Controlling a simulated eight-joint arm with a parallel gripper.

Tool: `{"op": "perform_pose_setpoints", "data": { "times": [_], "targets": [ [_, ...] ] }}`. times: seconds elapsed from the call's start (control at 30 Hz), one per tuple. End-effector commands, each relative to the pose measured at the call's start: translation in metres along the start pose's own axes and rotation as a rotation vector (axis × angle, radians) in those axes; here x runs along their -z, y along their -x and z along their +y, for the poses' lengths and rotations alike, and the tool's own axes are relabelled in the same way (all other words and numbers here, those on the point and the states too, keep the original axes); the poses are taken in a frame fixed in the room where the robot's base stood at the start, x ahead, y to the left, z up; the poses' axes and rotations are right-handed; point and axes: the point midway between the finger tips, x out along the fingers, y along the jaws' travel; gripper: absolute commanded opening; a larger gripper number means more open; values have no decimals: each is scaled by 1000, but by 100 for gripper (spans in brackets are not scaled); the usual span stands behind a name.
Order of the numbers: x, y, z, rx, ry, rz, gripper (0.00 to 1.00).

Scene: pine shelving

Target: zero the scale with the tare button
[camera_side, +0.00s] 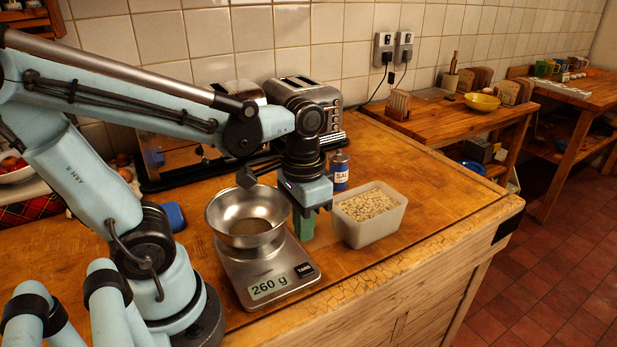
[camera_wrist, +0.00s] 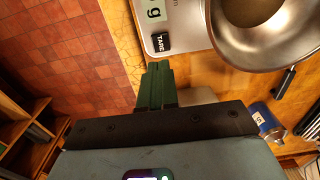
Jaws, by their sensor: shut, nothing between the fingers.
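The scale (camera_side: 234,277) stands on the wooden counter and its display (camera_side: 269,287) reads 260 g. A steel bowl (camera_side: 226,230) sits on it; I cannot tell whether the brownish inside is contents or reflection. The dark TARE button (camera_side: 305,270) is at the scale's front right corner. It also shows in the wrist view (camera_wrist: 161,43). My gripper (camera_side: 303,238) has green fingers, shut and empty, pointing down beside the bowl. In the wrist view the fingertips (camera_wrist: 160,66) appear just short of the button, with a small gap in the picture; their height above it is unclear.
A plastic tub of oats or grain (camera_side: 361,232) stands just right of my gripper, with a salt jar (camera_side: 340,172) behind it. A toaster (camera_side: 312,100) stands at the back. A blue object (camera_side: 172,217) lies left of the bowl. The counter right of the tub is clear.

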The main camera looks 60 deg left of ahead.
Motion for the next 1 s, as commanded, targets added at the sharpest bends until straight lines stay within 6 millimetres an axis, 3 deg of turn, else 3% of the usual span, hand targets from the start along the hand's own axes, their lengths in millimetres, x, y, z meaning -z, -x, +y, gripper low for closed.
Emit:
{"op": "perform_pose_setpoints", "data": {
  "times": [0.6, 1.0],
  "targets": [
    [0, -62, 0, 1, 1, 1, 0],
    [0, -78, 0, 1, 1, 2, 0]
  ]
}}
